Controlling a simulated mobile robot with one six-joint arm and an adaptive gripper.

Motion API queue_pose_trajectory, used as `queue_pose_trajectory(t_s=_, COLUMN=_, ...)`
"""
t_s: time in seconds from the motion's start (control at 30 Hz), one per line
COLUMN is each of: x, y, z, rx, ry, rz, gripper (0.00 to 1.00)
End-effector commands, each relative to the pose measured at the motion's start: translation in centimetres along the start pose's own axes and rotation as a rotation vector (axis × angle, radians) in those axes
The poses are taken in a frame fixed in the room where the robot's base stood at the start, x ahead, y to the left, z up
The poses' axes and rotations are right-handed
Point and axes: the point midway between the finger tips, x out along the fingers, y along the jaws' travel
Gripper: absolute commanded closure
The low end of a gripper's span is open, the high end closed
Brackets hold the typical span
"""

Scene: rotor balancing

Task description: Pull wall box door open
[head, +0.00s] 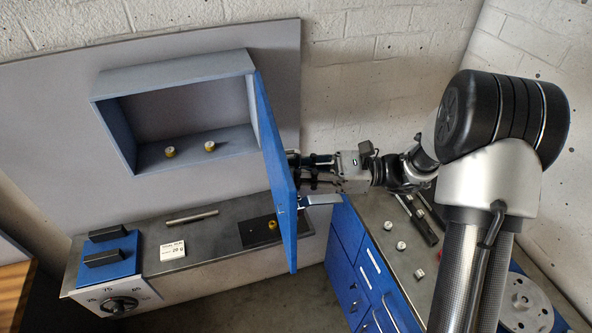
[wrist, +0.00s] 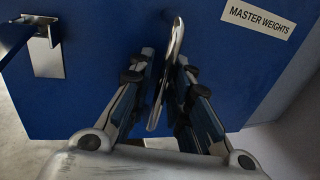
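The wall box (head: 117,130) is grey and open-fronted on the grey back panel. Its blue door (head: 278,165) stands swung well out to the right, seen nearly edge-on. Two small brass-coloured weights stand inside the box: one at left (head: 170,152), one at right (head: 209,146). My gripper (head: 308,170) is on the door's outer face. In the wrist view, its fingers (wrist: 165,85) lie on both sides of the metal door handle (wrist: 175,40) and appear closed on it. The door (wrist: 235,70) fills most of that view, with a "MASTER WEIGHTS" label (wrist: 258,18).
A metal bracket (wrist: 44,50) sticks out from the door. Below the box, a grey bench (head: 222,228) bears a rod (head: 192,216), a white card (head: 172,250) and a black plate (head: 252,236). Blue drawers (head: 352,262) and a bench with several small weights and tools stand under my arm.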

Motion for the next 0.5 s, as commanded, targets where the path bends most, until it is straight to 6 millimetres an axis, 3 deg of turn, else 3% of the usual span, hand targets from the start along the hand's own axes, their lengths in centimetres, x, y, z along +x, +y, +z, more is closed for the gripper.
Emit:
queue_pose_trajectory(t_s=0.23, x=-1.5, y=-0.1, z=0.1, rx=-0.002, ry=-0.001, rz=-0.004, gripper=0.82)
queue_pose_trajectory(t_s=0.5, x=-7.2, y=-0.1, z=0.0, rx=-0.002, ry=0.000, rz=-0.006, gripper=0.82)
